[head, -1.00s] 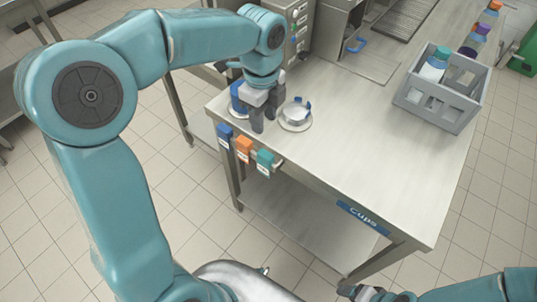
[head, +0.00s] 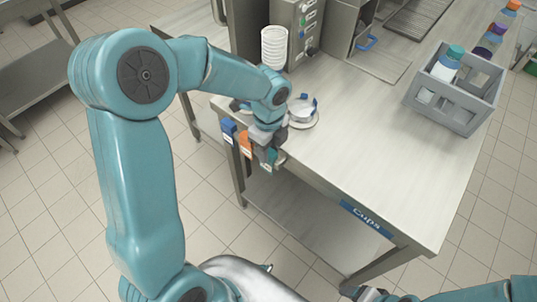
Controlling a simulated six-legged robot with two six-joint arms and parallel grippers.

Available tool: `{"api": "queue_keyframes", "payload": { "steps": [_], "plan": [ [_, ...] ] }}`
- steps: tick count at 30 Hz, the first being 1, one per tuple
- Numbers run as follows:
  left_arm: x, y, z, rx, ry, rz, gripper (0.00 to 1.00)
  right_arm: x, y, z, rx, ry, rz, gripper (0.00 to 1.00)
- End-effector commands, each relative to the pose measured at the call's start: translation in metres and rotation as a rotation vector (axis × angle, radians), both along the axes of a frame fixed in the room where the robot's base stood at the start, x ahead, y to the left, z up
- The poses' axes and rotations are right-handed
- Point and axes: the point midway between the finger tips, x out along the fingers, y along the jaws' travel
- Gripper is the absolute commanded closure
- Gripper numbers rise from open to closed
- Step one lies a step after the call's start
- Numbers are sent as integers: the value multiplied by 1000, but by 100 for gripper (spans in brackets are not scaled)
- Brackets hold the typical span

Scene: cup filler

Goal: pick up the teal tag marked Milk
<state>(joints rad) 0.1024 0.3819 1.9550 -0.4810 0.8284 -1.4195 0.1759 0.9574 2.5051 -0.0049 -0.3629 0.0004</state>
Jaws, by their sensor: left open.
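The teal tag (head: 269,158) hangs at the table's front edge, right of the orange tag (head: 246,144) and the blue tag (head: 228,130). My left gripper (head: 267,150) is open at the teal tag, with its grey fingers around or just in front of it. The fingers partly hide the tag, and I cannot tell whether they touch it. The writing on the tag is too small to read. A part of my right gripper (head: 372,293) shows at the bottom edge; its jaws are not clear.
A white cup (head: 300,107) with blue parts stands on a saucer close behind my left gripper. A white stack (head: 274,47) stands by the machine (head: 303,25). A grey crate (head: 457,112) with bottles is at the right. The table's middle (head: 365,135) is clear.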

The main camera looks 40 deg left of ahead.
Motion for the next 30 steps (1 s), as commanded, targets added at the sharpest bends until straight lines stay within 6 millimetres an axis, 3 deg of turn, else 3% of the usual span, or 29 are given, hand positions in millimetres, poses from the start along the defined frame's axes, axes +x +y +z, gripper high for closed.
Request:
{"api": "queue_keyframes", "payload": {
  "steps": [4,11,15,25,30],
  "plan": [
    [1,0,-16,0,1,1,60,0,0,-1,0,-1,0,28],
    [2,0,-17,0,-1,1,60,0,0,-1,0,0,0,28],
    [1,0,-17,0,-1,1,97,0,0,-1,0,0,0,28],
    [1,0,-15,1,-1,1,97,0,0,-1,0,0,0,28],
    [2,0,1,1,-4,2,97,0,0,1,0,0,0,28]
  ]
}}
